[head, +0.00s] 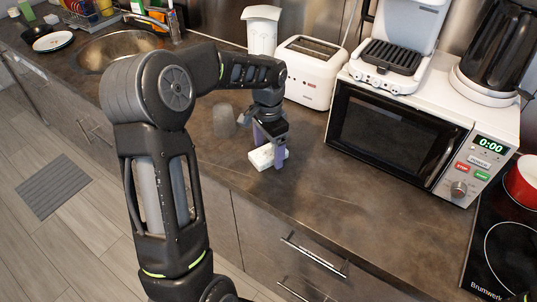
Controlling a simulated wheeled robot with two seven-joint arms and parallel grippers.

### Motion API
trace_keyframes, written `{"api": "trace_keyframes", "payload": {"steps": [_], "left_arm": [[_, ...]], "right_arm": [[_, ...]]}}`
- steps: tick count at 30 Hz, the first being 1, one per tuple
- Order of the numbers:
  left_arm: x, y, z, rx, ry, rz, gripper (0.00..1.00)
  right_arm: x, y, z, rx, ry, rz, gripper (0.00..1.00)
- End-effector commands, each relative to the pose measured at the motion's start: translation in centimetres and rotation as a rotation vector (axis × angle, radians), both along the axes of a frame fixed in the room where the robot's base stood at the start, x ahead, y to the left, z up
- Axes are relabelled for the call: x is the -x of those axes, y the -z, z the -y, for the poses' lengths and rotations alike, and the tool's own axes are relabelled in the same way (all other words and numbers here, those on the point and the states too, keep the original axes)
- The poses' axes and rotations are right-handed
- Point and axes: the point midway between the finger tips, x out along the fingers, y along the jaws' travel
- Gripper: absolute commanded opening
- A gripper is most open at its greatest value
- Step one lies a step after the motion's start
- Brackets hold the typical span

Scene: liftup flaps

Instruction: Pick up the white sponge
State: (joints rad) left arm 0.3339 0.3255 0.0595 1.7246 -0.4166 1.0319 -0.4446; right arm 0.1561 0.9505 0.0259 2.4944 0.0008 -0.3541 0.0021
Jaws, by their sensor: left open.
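The white sponge (262,157) lies on the dark countertop, near its front edge, left of the microwave. My left gripper (269,151) points down over the sponge with its fingers open. One finger is by the sponge's right end, and the other is partly hidden at its far side. I cannot tell whether the fingers touch the sponge. My right gripper is not in view.
A greyish cup (224,121) stands just left of the gripper. A white toaster (308,72) and a microwave (398,138) stand behind and to the right. The sink (118,47) is at the back left. The countertop (335,205) in front of the microwave is clear.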

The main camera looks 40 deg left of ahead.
Motion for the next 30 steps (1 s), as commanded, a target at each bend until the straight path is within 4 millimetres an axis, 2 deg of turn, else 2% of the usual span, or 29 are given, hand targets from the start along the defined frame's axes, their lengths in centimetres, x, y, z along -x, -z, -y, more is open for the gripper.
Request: {"api": "trace_keyframes", "payload": {"steps": [2, 27, 30], "left_arm": [[0.00, -0.02, -0.01, 0.000, 0.000, 0.000, 0.78], [0.00, -0.02, 0.00, 0.000, 0.000, 0.000, 0.10], [0.00, -0.02, 0.00, 0.000, 0.000, 0.000, 0.10]], "right_arm": [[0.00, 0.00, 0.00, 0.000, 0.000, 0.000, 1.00], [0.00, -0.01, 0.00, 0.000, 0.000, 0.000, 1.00], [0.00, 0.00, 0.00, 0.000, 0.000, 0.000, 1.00]]}}
